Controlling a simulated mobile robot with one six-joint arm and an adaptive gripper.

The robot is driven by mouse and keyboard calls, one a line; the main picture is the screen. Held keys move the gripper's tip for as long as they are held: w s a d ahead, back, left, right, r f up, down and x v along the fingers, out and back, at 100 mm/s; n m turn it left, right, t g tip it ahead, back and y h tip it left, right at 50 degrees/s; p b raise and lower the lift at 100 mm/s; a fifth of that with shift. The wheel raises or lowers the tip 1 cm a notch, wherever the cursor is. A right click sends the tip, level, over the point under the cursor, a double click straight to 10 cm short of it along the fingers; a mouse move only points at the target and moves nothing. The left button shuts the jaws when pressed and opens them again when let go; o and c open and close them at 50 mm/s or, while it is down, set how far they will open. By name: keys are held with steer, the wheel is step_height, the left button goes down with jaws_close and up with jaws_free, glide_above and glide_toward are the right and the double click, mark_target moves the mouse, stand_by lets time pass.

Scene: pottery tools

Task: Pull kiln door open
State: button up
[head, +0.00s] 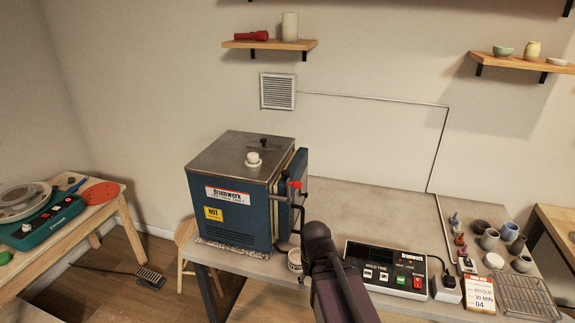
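The kiln (232,205) is a blue box with a grey metal top, standing on the table left of centre. Its door (301,172) is the blue slab on its right side, seen nearly edge-on. A pale strip shows between body and door; I cannot tell whether the door is latched or slightly ajar. A red knob (295,185) and dark metal bars are on the door side. My dark arm rises from the bottom edge, and its end, with my gripper (304,238), is close to the door's lower right. The fingers are not clear, nor whether they touch anything.
A control box (385,268) with buttons stands right of my arm. Small cups (489,239), a card (480,295) and a wire rack (527,297) fill the right end. The table behind is clear.

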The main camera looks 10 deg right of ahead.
steer(key=c, duration=0.3)
steer(key=shift+r, duration=0.1)
steer(key=c, duration=0.4)
steer(key=shift+w+r+p, duration=0.25)
steer(key=shift+r+p, duration=0.05)
steer(key=shift+p, duration=0.1)
jaws_close()
steer(key=w+a+r+n+h+p, duration=0.2)
steer(key=w+r+n+p, duration=0.3)
steer(key=w+r+p, duration=0.5)
steer(key=w+a+r+n+h+p, duration=0.3)
steer(key=w+r+n+p, duration=0.2)
steer(key=w+r+p, duration=0.45)
steer(key=w+a+r+n+h+p, duration=0.1)
steer(key=w+a+r+n, duration=0.1)
steer(key=w, duration=0.1)
steer(key=w+a+r+n+h, duration=0.1)
steer(key=w+a+r+n, duration=0.1)
steer(key=w+n, duration=0.1)
steer(key=w+a+r+n+p, duration=0.1)
steer(key=w+a+r+n, duration=0.1)
steer(key=w+a, duration=0.1)
steer(key=shift+w+r+h+p, duration=0.25)
steer(key=shift+r+h+p, duration=0.05)
steer(key=shift+r+h, duration=0.1)
steer(key=shift+w+a+r+n, duration=0.15)
steer(key=shift+w+a+n, duration=0.15)
steer(key=shift+n, duration=0.3)
